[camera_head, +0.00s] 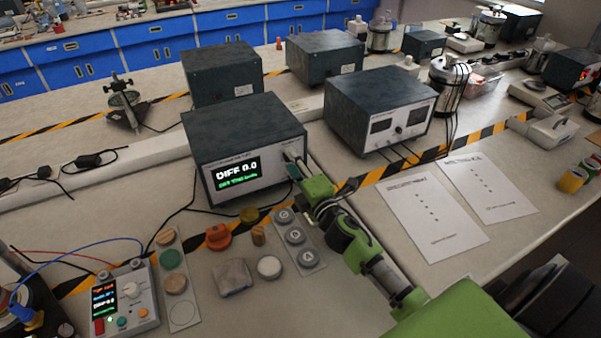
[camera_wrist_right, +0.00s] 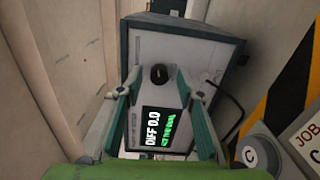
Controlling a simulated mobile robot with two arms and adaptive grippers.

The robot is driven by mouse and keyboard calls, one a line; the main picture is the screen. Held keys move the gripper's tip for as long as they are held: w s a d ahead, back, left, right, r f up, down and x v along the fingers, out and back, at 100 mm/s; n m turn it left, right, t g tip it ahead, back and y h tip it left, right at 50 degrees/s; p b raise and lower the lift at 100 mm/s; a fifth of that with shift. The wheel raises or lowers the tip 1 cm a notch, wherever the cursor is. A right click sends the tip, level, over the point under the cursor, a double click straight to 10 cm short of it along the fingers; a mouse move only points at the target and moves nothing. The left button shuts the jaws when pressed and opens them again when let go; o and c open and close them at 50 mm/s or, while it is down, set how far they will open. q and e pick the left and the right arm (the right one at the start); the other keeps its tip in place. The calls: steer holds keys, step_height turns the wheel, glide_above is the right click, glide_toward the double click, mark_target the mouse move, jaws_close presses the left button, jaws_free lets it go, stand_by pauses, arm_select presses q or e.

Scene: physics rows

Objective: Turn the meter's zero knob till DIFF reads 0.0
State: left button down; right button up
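The meter (camera_head: 245,145) is a dark-topped box with a light front panel. Its display (camera_head: 237,173) reads DIFF 0.0 with a smaller green line below, and the same reading shows sideways in the right wrist view (camera_wrist_right: 160,128). The black zero knob (camera_wrist_right: 158,74) is on the panel beside the display. My right gripper (camera_head: 293,169) is at the right part of the meter's front. In the wrist view its two fingers stand apart on either side of the knob, with visible gaps; I cannot tell whether the tips reach past it. My left gripper is not in view.
A second instrument box (camera_head: 380,108) stands to the right of the meter. Printed sheets (camera_head: 435,215) lie on the bench at right. Grey round buttons (camera_head: 295,236), an orange knob-like piece (camera_head: 218,237) and a small device (camera_head: 125,300) with a screen are in front.

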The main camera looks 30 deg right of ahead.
steer(key=s, duration=1.1)
steer(key=shift+s+a, duration=0.3)
steer(key=shift+a, duration=0.05)
